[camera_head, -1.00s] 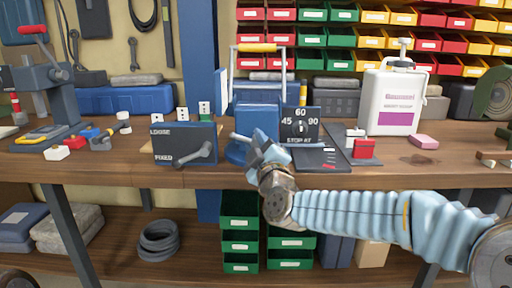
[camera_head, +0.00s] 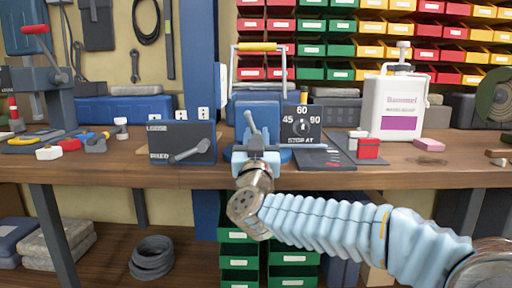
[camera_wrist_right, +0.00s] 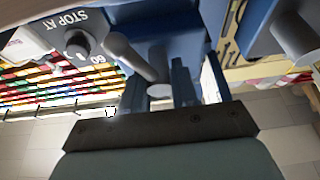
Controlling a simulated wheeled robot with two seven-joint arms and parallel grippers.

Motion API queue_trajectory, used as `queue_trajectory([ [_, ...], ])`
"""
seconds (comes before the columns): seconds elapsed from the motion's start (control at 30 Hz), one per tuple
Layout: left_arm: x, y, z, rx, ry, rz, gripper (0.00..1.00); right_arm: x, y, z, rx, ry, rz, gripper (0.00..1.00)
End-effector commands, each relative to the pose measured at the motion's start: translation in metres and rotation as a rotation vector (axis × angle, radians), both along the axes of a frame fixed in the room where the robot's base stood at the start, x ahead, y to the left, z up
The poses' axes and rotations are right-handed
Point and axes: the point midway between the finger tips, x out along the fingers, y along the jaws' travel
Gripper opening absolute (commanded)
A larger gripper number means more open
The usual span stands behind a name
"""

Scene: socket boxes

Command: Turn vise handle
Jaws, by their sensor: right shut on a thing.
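The blue vise (camera_head: 258,110) stands at the middle of the bench's front edge. Its grey handle (camera_head: 250,122) sticks up from its front, tilted slightly left. My right gripper (camera_head: 256,158) is at the front of the vise, pointing at it, with its jaws shut on the handle's lower end. The right wrist view shows the grey handle bar (camera_wrist_right: 131,56) running down between the two fingers (camera_wrist_right: 158,88). The fingers partly hide the handle's hub. A dark dial panel (camera_head: 301,124) marked 45, 60, 90 and "STOP AT" stands right of the vise. My left gripper is not in view.
A dark panel with a grey lever (camera_head: 182,138) stands close left of the vise. A white canister (camera_head: 398,103) and a red block (camera_head: 368,148) are to the right. Another vise (camera_head: 52,80) and small tools are at the far left.

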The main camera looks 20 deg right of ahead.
Motion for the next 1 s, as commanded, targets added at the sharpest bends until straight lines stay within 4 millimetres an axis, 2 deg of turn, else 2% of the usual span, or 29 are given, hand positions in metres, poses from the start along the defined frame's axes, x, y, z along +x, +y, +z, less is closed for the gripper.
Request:
queue_trajectory([
  [0.03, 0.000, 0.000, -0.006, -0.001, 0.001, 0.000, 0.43, 0.001, -0.001, -0.008, 0.044, -0.003, -0.003, 0.00],
  [0.4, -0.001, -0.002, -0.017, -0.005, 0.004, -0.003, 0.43, 0.002, 0.000, -0.007, 0.380, -0.100, -0.003, 0.00],
  [1.0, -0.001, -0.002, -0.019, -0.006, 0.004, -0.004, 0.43, 0.002, 0.002, -0.006, 0.927, -0.257, -0.003, 0.00],
])
